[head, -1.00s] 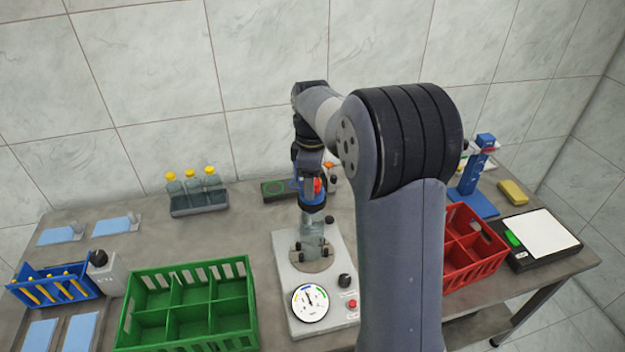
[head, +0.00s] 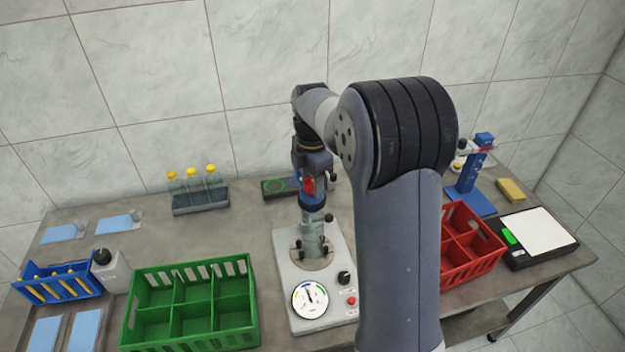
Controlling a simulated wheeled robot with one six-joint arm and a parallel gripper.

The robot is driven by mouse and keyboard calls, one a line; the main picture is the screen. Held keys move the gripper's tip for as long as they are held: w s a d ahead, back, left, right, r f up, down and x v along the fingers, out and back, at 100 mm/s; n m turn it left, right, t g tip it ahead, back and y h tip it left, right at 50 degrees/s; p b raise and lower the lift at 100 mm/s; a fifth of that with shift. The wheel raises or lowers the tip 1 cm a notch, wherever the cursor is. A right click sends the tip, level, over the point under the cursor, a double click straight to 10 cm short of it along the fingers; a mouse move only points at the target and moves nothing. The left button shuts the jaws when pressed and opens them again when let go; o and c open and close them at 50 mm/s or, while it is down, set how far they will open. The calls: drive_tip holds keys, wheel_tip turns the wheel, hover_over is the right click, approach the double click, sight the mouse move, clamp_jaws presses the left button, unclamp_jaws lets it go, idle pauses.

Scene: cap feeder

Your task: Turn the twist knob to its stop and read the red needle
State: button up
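The grey tester (head: 290,285) stands at the middle of the bench. On its front are a white dial (head: 310,299) with coloured arcs and a black knob (head: 344,278). A dark needle points up and slightly left; I cannot make out a red needle. A clear bottle (head: 312,243) stands upright on the tester's round plate, among dark pegs. My gripper (head: 313,214) points down at the top of this bottle, in line with it and apart from the black knob. Its fingers are too small and covered to tell whether they are open or shut.
A green crate (head: 190,268) stands left of the tester and a red crate (head: 495,235) right of it. A red button (head: 351,300) is beside the dial. Yellow-capped bottles (head: 195,182) stand in a rack behind. My arm covers the bench right of the tester.

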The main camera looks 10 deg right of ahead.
sight(312, 181)
drive_tip(key=c, duration=0.7)
drive_tip(key=shift+o, duration=0.2)
drive_tip(key=m+p, duration=0.1)
drive_tip(key=m, duration=0.4)
drive_tip(key=o, duration=1.1)
drive_tip(key=shift+m, duration=0.3)
drive_tip(key=shift+o, duration=0.2)
drive_tip(key=shift+r+p, duration=0.65)
drive_tip(key=shift+r, duration=2.9)
